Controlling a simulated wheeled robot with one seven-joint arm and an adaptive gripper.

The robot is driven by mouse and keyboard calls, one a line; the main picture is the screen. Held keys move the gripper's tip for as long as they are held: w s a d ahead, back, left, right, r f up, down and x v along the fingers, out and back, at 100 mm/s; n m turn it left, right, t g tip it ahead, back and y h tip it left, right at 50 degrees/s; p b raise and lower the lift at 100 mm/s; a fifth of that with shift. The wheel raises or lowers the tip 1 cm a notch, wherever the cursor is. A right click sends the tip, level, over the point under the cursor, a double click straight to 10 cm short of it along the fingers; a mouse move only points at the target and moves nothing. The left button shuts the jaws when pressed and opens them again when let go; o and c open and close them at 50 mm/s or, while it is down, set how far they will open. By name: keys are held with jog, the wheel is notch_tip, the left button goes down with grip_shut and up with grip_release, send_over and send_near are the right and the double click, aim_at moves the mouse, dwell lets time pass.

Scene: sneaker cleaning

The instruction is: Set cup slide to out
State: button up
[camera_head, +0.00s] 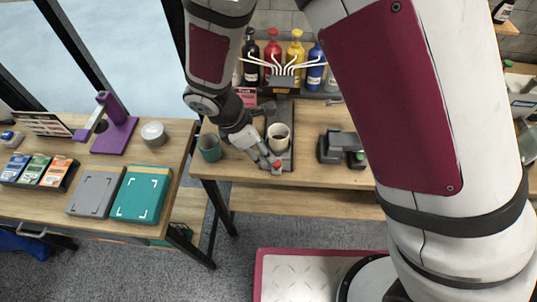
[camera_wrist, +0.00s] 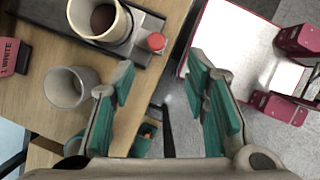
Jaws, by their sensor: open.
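The cup slide (camera_head: 288,150) is a dark narrow tray under the dispenser on the middle table. It has a small red knob (camera_head: 277,165) at its front end. A pale cup (camera_head: 278,136) with dark contents stands on it. In the wrist view the slide (camera_wrist: 146,22), the red knob (camera_wrist: 156,42) and the cup (camera_wrist: 100,22) show at the top. My gripper (camera_wrist: 160,85) is open with teal finger pads and nothing between them. The knob lies just beyond the fingertips, apart from them. In the head view my gripper (camera_head: 266,157) is beside the knob.
An empty grey-green cup (camera_head: 209,148) stands left of the slide. The dispenser with colored bottles (camera_head: 297,50) is behind. A dark device (camera_head: 342,148) stands to the right. The left table (camera_head: 60,215) holds boxes and a purple stand. The floor in front of the slide is open.

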jog(key=shift+v, duration=1.15)
jog(key=d+r+m+y, duration=0.3)
jog(key=d+r+m, duration=0.95)
jog(key=r, duration=0.65)
jog(key=s+d+r+m+t+y, duration=0.1)
jog(key=s+d+r+m+t, duration=0.3)
jog(key=s+d+r+m, duration=0.5)
jog(key=shift+s+d+m+b, duration=0.35)
jog(key=shift+s+d+b, duration=0.1)
jog(key=shift+s+d, duration=0.55)
jog(key=shift+r, duration=0.15)
